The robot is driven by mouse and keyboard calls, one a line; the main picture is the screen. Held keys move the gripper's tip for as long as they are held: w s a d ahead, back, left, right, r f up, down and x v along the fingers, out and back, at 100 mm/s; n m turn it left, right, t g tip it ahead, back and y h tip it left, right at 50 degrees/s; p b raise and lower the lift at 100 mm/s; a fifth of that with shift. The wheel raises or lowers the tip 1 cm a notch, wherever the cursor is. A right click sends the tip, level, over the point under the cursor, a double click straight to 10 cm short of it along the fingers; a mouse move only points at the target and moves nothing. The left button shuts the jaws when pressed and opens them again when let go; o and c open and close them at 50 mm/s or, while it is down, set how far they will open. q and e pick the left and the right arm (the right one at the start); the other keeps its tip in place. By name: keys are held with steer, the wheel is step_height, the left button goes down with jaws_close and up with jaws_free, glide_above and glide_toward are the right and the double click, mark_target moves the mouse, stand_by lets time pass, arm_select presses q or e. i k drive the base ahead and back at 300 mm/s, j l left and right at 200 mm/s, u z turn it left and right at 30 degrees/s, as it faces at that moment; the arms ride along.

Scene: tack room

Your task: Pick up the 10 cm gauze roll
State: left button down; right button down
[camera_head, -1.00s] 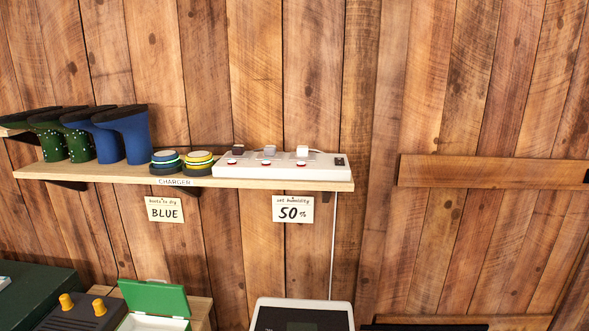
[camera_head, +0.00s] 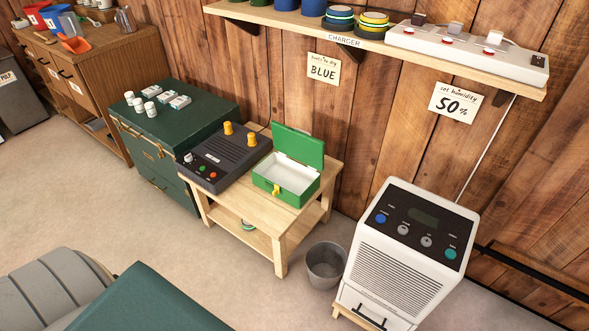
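Several small white rolls or tubs (camera_head: 151,109) stand on the dark green chest (camera_head: 190,122) at the left, beside small white-and-green packs (camera_head: 180,101). They are too small here to read any size, so I cannot tell which one is the 10 cm gauze roll. Neither of my grippers is in view.
A low wooden table (camera_head: 281,241) holds a dark control box (camera_head: 222,157) and an open green box (camera_head: 308,151). A grey bin (camera_head: 326,266) and a white dehumidifier (camera_head: 408,250) stand to its right. A dark green surface (camera_head: 150,305) fills the lower left. Floor (camera_head: 80,190) before the chest is clear.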

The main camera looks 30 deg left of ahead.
mark_target(130, 96)
steer(key=k+j, duration=0.2)
steer(key=j, duration=0.2)
steer(key=k+j, duration=0.2)
steer(key=j, duration=0.2)
steer(key=k+j, duration=0.2)
steer(key=j, duration=0.2)
steer(key=k+j, duration=0.2)
steer(key=j, duration=0.2)
steer(key=k+j, duration=0.2)
steer(key=j, duration=0.2)
steer(key=k+j, duration=0.2)
steer(key=j, duration=0.2)
steer(key=k+j, duration=0.1)
steer(key=j, duration=0.35)
steer(key=k+j, duration=0.15)
steer(key=j, duration=0.35)
steer(key=k+j, duration=0.1)
steer(key=j, duration=0.35)
steer(key=k+j, duration=0.15)
steer(key=j, duration=0.35)
steer(key=k+j+z, duration=0.1)
steer(key=j, duration=0.35)
steer(key=k+j, duration=0.15)
steer(key=j, duration=0.3)
steer(key=k+j, duration=0.15)
steer(key=j, duration=0.35)
steer(key=k+j, duration=0.15)
steer(key=j, duration=0.3)
